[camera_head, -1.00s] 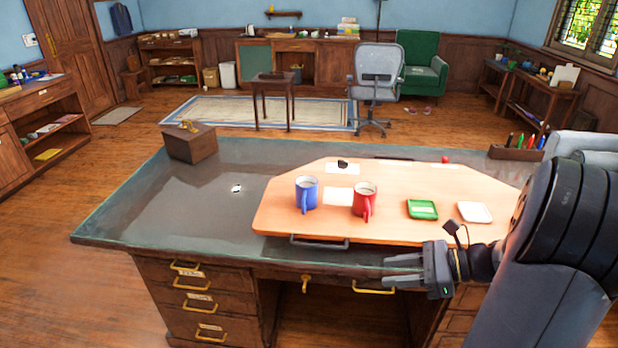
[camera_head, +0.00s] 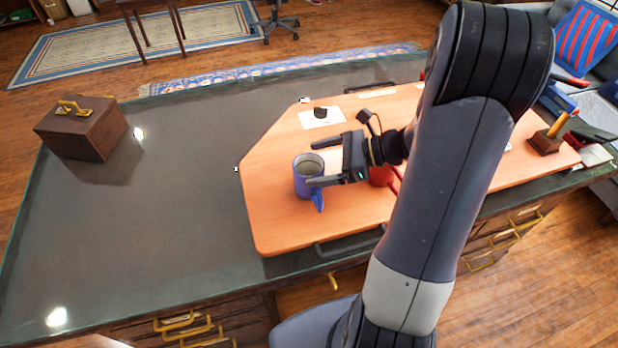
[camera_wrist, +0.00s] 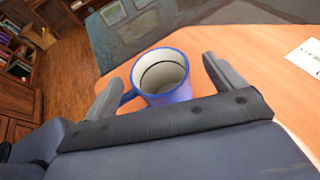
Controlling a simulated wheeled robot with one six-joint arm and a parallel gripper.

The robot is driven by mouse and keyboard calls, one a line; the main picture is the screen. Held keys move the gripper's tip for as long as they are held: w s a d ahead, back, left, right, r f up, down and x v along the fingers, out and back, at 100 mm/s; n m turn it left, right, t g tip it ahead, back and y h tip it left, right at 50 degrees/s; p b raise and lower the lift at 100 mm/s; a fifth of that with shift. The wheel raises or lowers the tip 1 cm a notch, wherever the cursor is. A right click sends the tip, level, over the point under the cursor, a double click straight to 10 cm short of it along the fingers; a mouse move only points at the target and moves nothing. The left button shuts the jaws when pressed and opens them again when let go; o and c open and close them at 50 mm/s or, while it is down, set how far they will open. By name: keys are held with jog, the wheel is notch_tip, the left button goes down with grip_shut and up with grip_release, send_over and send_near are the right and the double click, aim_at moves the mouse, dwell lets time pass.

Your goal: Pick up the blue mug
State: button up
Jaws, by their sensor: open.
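The blue mug (camera_head: 305,182) stands upright on the orange wooden board, its handle toward the front in the head view. In the wrist view the blue mug (camera_wrist: 163,78) shows its open top and pale inside, with its handle at the left. My gripper (camera_head: 312,163) is open, with its fingers reaching toward the mug from the right. In the wrist view my gripper (camera_wrist: 158,80) has one finger on each side of the mug, the left one near the handle. I cannot tell whether either finger touches it. The red mug (camera_head: 380,176) is mostly hidden behind my gripper and arm.
The board (camera_head: 275,225) lies on the dark desk (camera_head: 150,230). A brown box (camera_head: 82,130) stands at the desk's far left. A black object sits on a white card (camera_head: 318,119) behind the mug. A wooden pen holder (camera_head: 546,143) stands at the right. The desk's left side is mostly clear.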

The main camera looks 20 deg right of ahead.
jog(key=shift+x, duration=1.4)
jog(key=shift+s+f, duration=0.1)
jog(key=c, duration=1.2)
